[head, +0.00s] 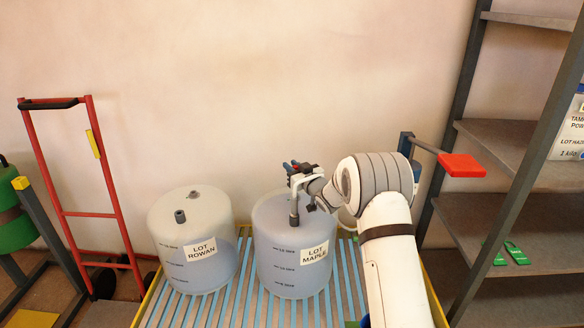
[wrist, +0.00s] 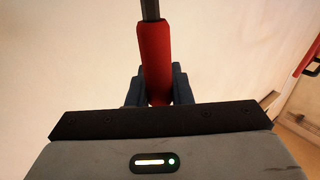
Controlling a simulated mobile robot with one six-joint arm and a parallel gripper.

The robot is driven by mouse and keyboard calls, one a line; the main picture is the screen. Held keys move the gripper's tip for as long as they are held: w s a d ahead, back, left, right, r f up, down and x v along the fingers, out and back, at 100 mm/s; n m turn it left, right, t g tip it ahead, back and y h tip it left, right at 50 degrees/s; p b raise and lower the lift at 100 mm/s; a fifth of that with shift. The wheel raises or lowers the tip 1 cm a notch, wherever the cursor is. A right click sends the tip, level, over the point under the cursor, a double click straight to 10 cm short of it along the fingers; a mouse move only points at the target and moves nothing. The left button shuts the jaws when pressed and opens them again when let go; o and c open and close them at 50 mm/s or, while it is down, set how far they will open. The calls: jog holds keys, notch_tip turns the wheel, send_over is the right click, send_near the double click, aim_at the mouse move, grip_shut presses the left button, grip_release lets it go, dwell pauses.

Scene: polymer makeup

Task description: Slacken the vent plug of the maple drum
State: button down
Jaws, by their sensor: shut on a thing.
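The maple drum (head: 290,262) is a translucent, pale drum labelled "LOT MAPLE", standing upright on a slatted platform. My gripper (head: 301,176) is above its top. In the wrist view my gripper (wrist: 157,92) is shut around the red sleeve (wrist: 154,52) of a tool with a dark grey shaft (wrist: 150,10). In the head view a dark upright piece (head: 294,212) runs down below the gripper to the drum's top; I cannot tell whether it is part of the tool or a fitting. The vent plug cannot be made out clearly behind the gripper and arm.
The rowan drum (head: 194,255) stands close to the left, with two dark fittings on top. A red hand truck (head: 88,214) is farther left. A grey shelf rack (head: 520,150) is at the right, with a red paddle (head: 462,165) beside my arm. A plain wall is behind.

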jog(key=shift+f+b, duration=0.35)
jog(key=shift+f, duration=0.2)
jog(key=c, duration=1.2)
grip_release()
jog(key=shift+c, duration=0.2)
jog(key=shift+s, duration=0.1)
jog(key=p+v, duration=0.1)
jog(key=v, duration=0.6)
jog(key=shift+s+d, duration=0.25)
